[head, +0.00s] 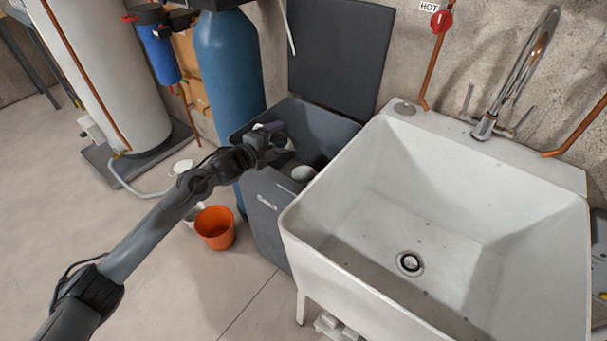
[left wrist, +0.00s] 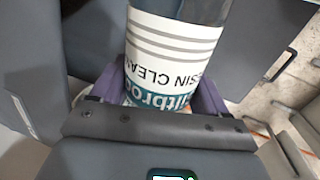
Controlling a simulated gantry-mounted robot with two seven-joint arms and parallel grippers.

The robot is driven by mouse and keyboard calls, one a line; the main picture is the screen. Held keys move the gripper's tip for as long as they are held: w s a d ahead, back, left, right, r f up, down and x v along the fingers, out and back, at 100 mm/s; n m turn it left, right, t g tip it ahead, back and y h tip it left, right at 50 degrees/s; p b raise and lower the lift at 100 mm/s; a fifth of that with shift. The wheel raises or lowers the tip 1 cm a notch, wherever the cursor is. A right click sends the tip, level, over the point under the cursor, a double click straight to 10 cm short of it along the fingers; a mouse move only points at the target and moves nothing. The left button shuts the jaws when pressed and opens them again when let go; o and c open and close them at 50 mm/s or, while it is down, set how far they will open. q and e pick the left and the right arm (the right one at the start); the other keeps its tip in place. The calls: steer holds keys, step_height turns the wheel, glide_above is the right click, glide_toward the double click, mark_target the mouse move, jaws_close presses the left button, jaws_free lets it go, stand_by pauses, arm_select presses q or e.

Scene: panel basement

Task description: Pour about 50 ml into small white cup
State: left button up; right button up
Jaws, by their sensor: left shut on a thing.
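My left gripper (head: 268,142) reaches over the open grey brine bin beside the sink. It is shut on a bottle, which shows large in the left wrist view (left wrist: 175,45) with a white, grey-striped and teal label reading "RESIN CLEAN…". The bottle's upper end is out of that frame, and in the head view the gripper hides most of it. A small white round object (head: 303,174), probably the white cup, is at the bin's right side, just right of and below the gripper and apart from it. Its contents cannot be seen. My right gripper is not in view.
The grey bin (head: 265,205) has its dark lid (head: 338,50) raised behind. A white utility sink (head: 430,185) with a chrome faucet (head: 515,75) stands close on the right. A blue tank (head: 229,65) is behind. An orange bucket (head: 215,228) stands on the floor.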

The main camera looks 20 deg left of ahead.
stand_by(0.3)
arm_select(q)
steer(key=shift+w+a+m, duration=0.25)
steer(key=shift+a+m, duration=0.35)
steer(key=shift+a, duration=0.4)
stand_by(1.4)
steer(key=shift+a+r+n, duration=0.1)
steer(key=shift+n, duration=0.8)
steer(key=shift+a+n+h, duration=0.3)
steer(key=shift+n+h, duration=0.1)
steer(key=shift+n, duration=0.2)
steer(key=shift+r, duration=0.1)
steer(key=shift+r+n+p, duration=0.35)
steer(key=shift+n+p, duration=0.05)
steer(key=shift+p, duration=0.35)
steer(key=shift+d+r+n+h+p, duration=0.15)
steer(key=shift+d+n+h+p, duration=0.15)
steer(key=shift+p, duration=0.25)
steer(key=shift+a, duration=0.1)
